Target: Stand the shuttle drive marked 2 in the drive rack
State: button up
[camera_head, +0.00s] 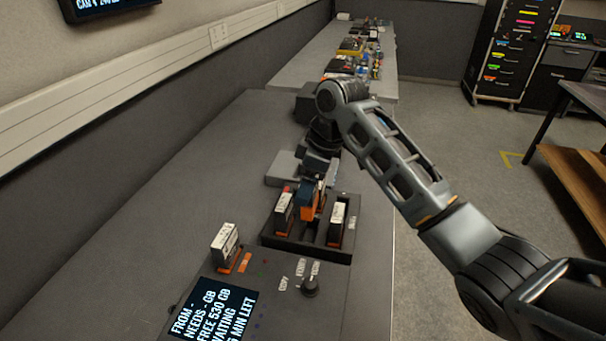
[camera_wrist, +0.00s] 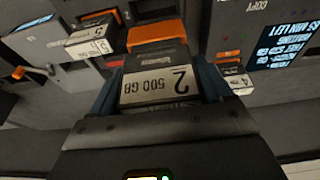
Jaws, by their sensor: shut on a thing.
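The shuttle drive marked 2 (camera_wrist: 158,84) has a white label reading 2 and 500 GB and an orange end. My gripper (camera_head: 314,188) is shut on it, with blue fingers on both sides in the wrist view. In the head view the drive's orange part (camera_head: 307,213) is over the middle of the black drive rack (camera_head: 300,247), between two other drives. I cannot tell whether its lower end is inside a slot. One drive (camera_head: 284,213) stands in the rack to the left and another (camera_head: 336,226) to the right.
A separate drive (camera_head: 225,246) stands at the left of the copy console, which has a dial (camera_head: 310,286) and a lit screen (camera_head: 213,312). A grey flat box (camera_head: 284,167) lies behind the rack. The bench to the left is clear.

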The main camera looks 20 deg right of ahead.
jog(key=shift+f+b, duration=2.1)
jog(key=shift+f, duration=0.85)
jog(key=shift+s+f+p, duration=0.1)
jog(key=shift+p, duration=0.4)
jog(key=shift+f+b, duration=0.3)
jog(key=shift+f, duration=1.75)
dwell(1.0)
jog(key=o, duration=1.3)
jog(key=shift+o, duration=0.2)
